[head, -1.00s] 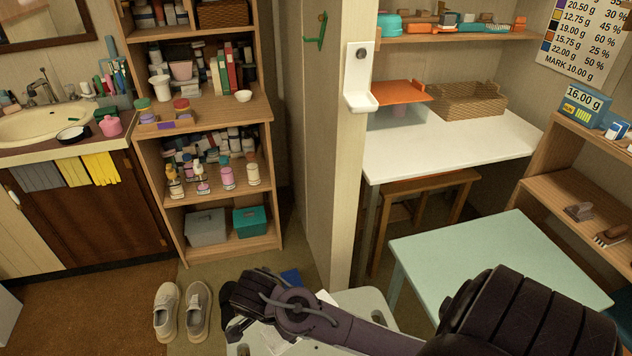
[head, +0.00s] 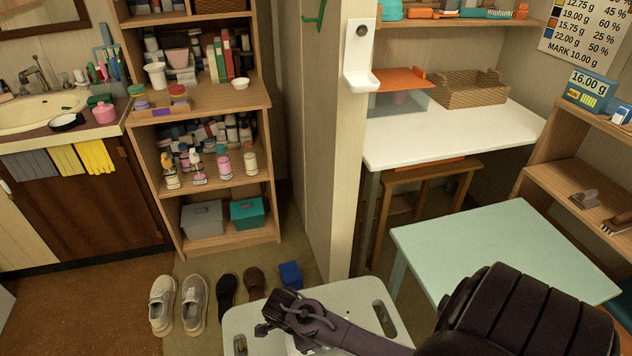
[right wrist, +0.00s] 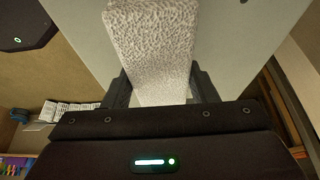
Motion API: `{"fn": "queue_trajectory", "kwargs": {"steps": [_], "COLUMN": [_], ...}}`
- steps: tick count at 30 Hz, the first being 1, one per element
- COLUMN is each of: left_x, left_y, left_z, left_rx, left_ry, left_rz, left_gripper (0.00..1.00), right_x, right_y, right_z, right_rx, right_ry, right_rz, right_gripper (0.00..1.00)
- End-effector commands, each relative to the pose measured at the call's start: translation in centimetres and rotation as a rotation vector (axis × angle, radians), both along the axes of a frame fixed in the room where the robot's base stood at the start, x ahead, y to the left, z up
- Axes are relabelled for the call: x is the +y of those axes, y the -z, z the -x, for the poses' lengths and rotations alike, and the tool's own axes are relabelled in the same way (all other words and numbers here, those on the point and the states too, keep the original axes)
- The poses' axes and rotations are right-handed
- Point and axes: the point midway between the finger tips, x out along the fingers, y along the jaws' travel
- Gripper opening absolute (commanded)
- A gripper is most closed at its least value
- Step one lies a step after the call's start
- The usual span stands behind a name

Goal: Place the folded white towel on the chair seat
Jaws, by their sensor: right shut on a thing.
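The folded white towel (right wrist: 152,45) has a nubbly texture and fills the middle of the right wrist view. My right gripper (right wrist: 163,85) is shut on it, with one dark finger on each side. In the head view my right arm comes in from the lower right and its wrist is above a pale seat (head: 375,299) with handle slots. The towel is mostly hidden there by my arm. A pale grey surface lies behind the towel in the wrist view; whether they touch I cannot tell. My left gripper is not in view.
A pale green table (head: 490,245) stands right of the seat. Light shoes (head: 194,304), dark shoes (head: 227,290) and a blue box (head: 290,274) are on the floor beyond and left of it. A wall post (head: 340,150) and open shelves (head: 215,170) stand behind.

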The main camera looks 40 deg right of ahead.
Motion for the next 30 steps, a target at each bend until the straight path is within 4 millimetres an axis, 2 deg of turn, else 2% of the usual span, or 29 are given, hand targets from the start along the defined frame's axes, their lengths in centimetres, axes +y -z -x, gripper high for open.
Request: {"fn": "queue_trajectory", "kwargs": {"steps": [12, 23, 24, 29, 30], "left_x": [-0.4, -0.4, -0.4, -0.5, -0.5], "left_y": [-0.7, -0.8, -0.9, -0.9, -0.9], "left_z": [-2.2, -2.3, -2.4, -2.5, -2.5], "left_rx": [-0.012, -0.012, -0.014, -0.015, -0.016], "left_ry": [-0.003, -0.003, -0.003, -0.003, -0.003], "left_rz": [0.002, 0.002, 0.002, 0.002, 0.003], "left_gripper": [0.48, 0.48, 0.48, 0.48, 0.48], "right_x": [0.0, 0.0, 0.0, 0.0, 0.0], "right_y": [4.7, 5.0, 5.1, 5.0, 5.0], "right_z": [-0.1, 0.0, 0.0, 0.0, 0.0], "right_rx": [-0.001, 0.000, 0.000, 0.000, 0.000], "right_ry": [0.001, 0.001, 0.001, 0.001, 0.001], "right_rz": [0.001, 0.000, 0.000, 0.000, 0.000], "right_gripper": [0.28, 0.28, 0.54, 0.74, 0.74]}}
